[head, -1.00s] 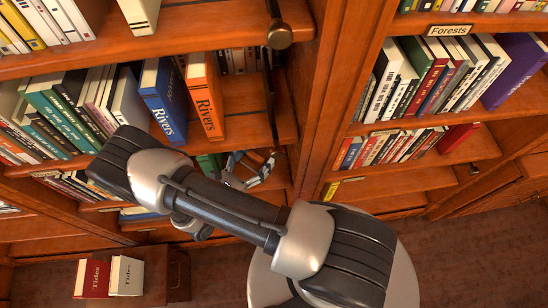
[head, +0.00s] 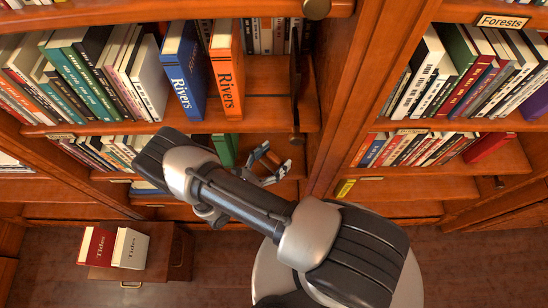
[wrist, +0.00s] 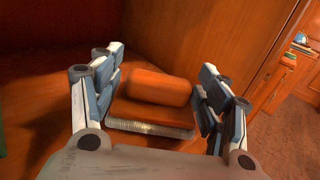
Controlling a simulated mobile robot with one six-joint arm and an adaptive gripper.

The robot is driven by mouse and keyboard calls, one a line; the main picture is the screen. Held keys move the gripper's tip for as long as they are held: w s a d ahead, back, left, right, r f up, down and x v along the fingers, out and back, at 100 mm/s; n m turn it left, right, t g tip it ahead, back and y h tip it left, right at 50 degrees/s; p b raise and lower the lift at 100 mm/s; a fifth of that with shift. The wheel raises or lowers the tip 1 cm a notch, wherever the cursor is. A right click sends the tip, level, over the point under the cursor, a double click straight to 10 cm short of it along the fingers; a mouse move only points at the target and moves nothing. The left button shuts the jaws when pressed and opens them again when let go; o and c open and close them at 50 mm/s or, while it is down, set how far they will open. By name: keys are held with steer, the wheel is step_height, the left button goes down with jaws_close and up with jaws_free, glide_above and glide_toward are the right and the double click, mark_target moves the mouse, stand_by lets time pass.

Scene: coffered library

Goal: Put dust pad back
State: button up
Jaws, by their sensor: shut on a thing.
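The dust pad (wrist: 158,88) is an orange-brown block on a wider base with a pale fibrous lower edge. In the wrist view it sits between the two finger sets of my gripper (wrist: 160,100), which is shut on it. In the head view my gripper (head: 270,165) is inside a low shelf bay, right of a green book (head: 224,149). The pad is too small there to make out clearly. The wrist view shows wooden surfaces close around the pad; I cannot tell whether it touches them.
Blue (head: 184,70) and orange (head: 227,70) Rivers books stand on the shelf above. A wooden upright (head: 345,110) bounds the bay on the right. Red (head: 95,246) and white (head: 130,248) Tides books sit on a low wooden box (head: 165,255) at lower left.

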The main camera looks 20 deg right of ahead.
steer(key=shift+f, duration=0.1)
steer(key=shift+f, duration=0.15)
steer(key=o, duration=1.1)
steer(key=shift+c, duration=0.2)
steer(key=shift+r, duration=0.3)
steer(key=v, duration=1.2)
steer(key=shift+p, duration=0.4)
